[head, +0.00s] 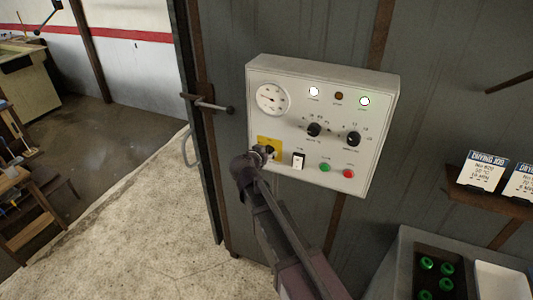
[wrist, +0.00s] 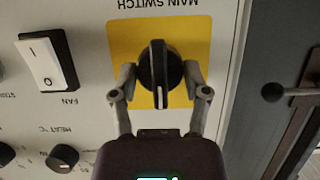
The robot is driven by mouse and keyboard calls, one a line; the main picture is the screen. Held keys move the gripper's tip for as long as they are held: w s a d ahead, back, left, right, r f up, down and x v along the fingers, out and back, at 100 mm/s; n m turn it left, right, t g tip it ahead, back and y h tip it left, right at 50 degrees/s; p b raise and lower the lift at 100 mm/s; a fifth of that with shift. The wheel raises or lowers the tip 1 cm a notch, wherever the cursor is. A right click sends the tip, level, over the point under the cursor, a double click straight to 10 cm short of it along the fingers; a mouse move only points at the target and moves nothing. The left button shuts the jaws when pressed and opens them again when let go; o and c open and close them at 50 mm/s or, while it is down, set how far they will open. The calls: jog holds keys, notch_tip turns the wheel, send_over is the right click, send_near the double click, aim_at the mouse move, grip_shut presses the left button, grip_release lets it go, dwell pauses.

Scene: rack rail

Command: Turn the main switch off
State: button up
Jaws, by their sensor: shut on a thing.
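The main switch (wrist: 159,66) is a black rotary knob on a yellow plate (wrist: 120,40) labelled MAIN SWITCH, which appears upside down in the wrist view. A white line marks the knob's handle, which points down toward my gripper in that view. My gripper (wrist: 160,78) is shut on the knob, one finger on each side. In the head view, my gripper (head: 263,153) reaches the yellow plate (head: 270,143) at the lower left of the control panel (head: 320,75) and mostly hides the knob.
A white FAN rocker (wrist: 48,62) sits beside the yellow plate. The panel also has a dial gauge (head: 272,99), two black knobs, a green button (head: 324,167) and a red button (head: 348,173). A door handle (head: 212,104) juts out at left. A grey bin (head: 400,262) stands lower right.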

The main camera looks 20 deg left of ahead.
jog(key=n+h, duration=0.1)
jog(key=n+h+b, duration=0.1)
jog(key=n, duration=0.1)
jog(key=shift+w+a+f, duration=0.1)
jog(key=shift+a+f, duration=0.05)
jog(key=n+h+b, duration=0.1)
jog(key=n+h, duration=0.1)
jog(key=n, duration=0.1)
jog(key=shift+a+f+b, duration=0.1)
jog(key=shift+f+b, duration=0.05)
jog(key=shift+b, duration=0.25)
jog(key=n+t+h+b, duration=0.1)
jog(key=n+h+b, duration=0.1)
jog(key=n+b, duration=0.1)
jog(key=shift+f+n, duration=0.15)
jog(key=shift+n, duration=0.55)
jog(key=shift+n+t+h+b, duration=0.65)
jog(key=shift+n+b, duration=0.35)
jog(key=shift+n, duration=0.5)
jog(key=o, duration=1.2)
jog(key=shift+c, duration=0.2)
jog(key=shift+a, duration=0.1)
